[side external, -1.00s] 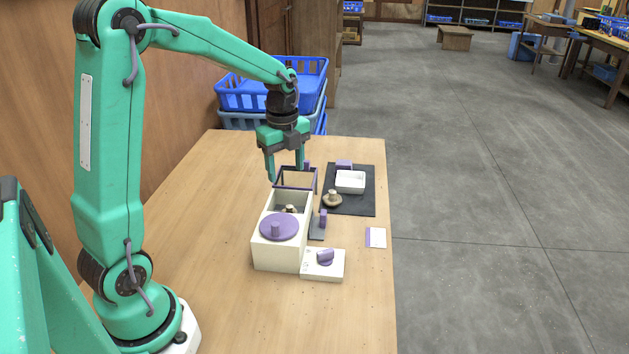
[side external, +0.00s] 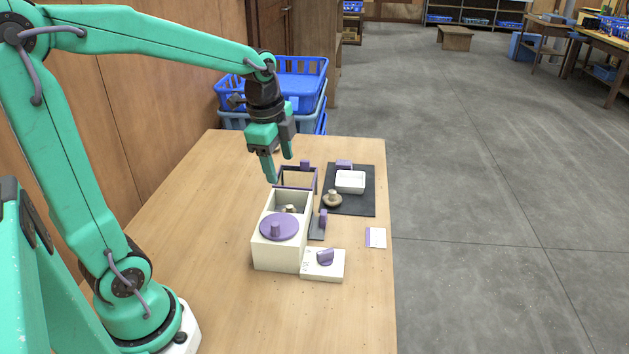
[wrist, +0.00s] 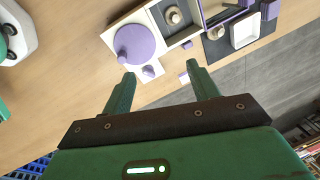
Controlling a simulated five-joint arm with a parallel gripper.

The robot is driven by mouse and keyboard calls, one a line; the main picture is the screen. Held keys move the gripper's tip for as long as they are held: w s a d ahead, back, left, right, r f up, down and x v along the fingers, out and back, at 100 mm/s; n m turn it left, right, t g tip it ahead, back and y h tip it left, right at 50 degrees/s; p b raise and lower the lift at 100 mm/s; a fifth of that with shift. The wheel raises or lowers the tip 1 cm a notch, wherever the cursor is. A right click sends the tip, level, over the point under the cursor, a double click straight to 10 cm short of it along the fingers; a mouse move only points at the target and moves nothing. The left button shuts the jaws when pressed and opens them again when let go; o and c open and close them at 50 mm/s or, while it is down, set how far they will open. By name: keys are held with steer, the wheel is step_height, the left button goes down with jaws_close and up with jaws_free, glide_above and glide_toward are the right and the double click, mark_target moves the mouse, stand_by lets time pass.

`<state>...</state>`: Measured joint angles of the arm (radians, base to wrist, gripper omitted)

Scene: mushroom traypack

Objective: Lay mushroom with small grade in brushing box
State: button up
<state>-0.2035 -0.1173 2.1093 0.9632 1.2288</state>
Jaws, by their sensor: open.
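A white box (side external: 263,250) with a round purple knobbed disc (side external: 279,226) on its near half stands mid-table. A mushroom (side external: 290,209) sits in its open far compartment and also shows in the wrist view (wrist: 172,15). A second mushroom (side external: 332,199), brown-capped with its stem up, lies on the dark mat (side external: 350,208); it also shows in the wrist view (wrist: 215,31). I cannot tell their grades. My gripper (side external: 280,168) is open and empty, tilted in the air beyond the box's far end. Its fingers (wrist: 160,70) have nothing between them.
A dark purple frame (side external: 281,177) stands behind the box. A white tray (side external: 350,187) is on the mat. A small white unit (side external: 318,275) with a purple knob and a card (side external: 376,238) lie nearby. Blue crates (side external: 245,95) stand behind the table. The table's left side is clear.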

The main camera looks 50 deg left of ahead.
steer(key=s+d+r+n+t, duration=0.2)
steer(key=s+d+n, duration=0.5)
steer(key=s+n, duration=0.4)
steer(key=shift+s+r+n+t, duration=0.35)
steer(key=shift+r+n+t, duration=0.05)
steer(key=shift+t, duration=0.3)
